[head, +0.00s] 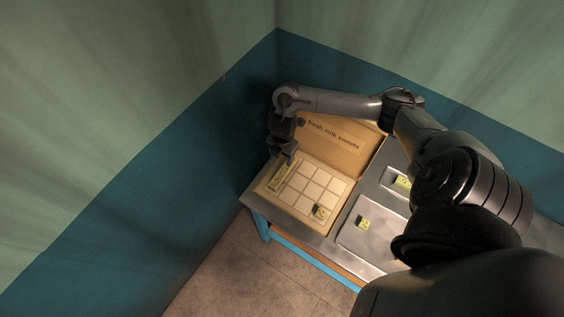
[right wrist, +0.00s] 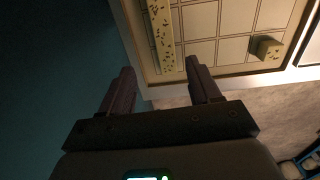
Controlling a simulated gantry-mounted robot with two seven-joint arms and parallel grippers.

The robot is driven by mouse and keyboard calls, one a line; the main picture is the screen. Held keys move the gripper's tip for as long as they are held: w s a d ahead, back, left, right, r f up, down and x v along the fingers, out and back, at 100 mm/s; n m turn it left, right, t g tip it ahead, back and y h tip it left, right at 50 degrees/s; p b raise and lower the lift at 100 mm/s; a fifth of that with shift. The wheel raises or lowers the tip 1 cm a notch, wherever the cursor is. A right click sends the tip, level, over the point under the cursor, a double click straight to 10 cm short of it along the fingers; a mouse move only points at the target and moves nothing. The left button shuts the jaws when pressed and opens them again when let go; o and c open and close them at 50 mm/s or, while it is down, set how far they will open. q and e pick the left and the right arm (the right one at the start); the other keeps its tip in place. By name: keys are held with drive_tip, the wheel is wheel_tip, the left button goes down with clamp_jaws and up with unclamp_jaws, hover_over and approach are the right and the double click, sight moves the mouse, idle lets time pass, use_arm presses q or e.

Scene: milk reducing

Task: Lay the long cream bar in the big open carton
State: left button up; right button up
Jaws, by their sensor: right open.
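The long cream bar (head: 281,178), speckled dark, lies in the big open carton (head: 335,229), along the left side of its grid of pale square cells. The bar also shows in the right wrist view (right wrist: 161,38). My right gripper (head: 287,158) is over the carton's left part, close to the bar's far end. In the right wrist view its two fingers (right wrist: 162,68) are spread wide, with nothing held between them. The bar's near end shows between the fingertips there, apart from both. My left gripper is out of view.
A small cream cube (head: 319,211) sits at the carton's front right. Another cube (head: 363,223) lies on a metal tray (head: 375,247) to the right, and a cream piece (head: 403,181) sits farther back. The carton's raised lid (head: 350,157) stands behind. Walls close the back and left.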

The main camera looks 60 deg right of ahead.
drive_tip(key=w+a+m+t+y, duration=0.15)
drive_tip(key=a+t, duration=0.35)
drive_tip(key=a, duration=1.6)
drive_tip(key=s+a+r+m, duration=0.3)
drive_tip(key=a+r+m, duration=0.1)
drive_tip(key=m, duration=0.2)
drive_tip(key=s+d+r+m, duration=0.1)
drive_tip(key=s+r+m, duration=0.1)
drive_tip(key=s+m, duration=0.2)
drive_tip(key=s+d+r+m+g+h, duration=0.1)
drive_tip(key=s+d+r+m, duration=0.1)
drive_tip(key=s, duration=0.3)
drive_tip(key=shift+s+r+m+g, duration=0.35)
drive_tip(key=shift+r+m, duration=0.15)
drive_tip(key=shift+m, duration=0.35)
drive_tip(key=shift+r, duration=0.1)
